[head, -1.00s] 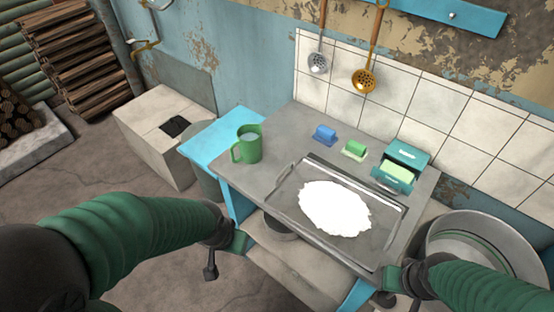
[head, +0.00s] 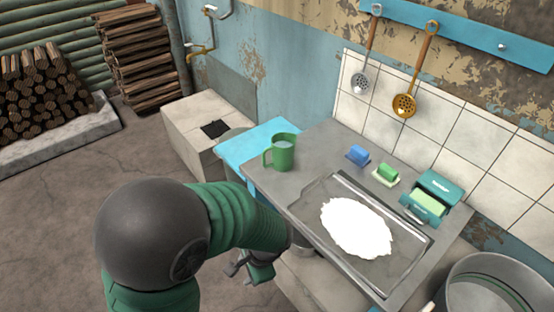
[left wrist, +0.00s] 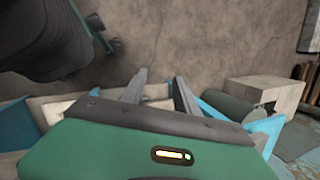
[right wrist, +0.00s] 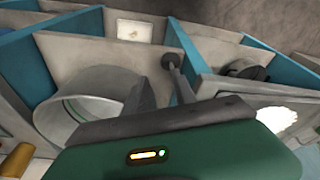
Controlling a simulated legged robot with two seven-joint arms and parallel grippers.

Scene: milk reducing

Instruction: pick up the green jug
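The green jug (head: 284,156) stands upright on the grey counter (head: 262,183), near its left end. Its handle points left and a pale content shows inside. My left gripper (head: 250,268) is below and in front of the counter edge, well short of the jug and apart from it. In the left wrist view its two fingers (left wrist: 159,78) are spread with nothing between them. My right gripper is out of the head view. In the right wrist view its fingers (right wrist: 157,72) are apart and empty. I cannot make out the jug in either wrist view.
A tray (head: 318,192) with a white patch lies on the counter. Blue (head: 358,155) and green (head: 388,174) blocks and a teal box (head: 440,187) stand behind it. A metal pot (head: 478,285) is at right. A blue surface (head: 235,150) adjoins the jug's left.

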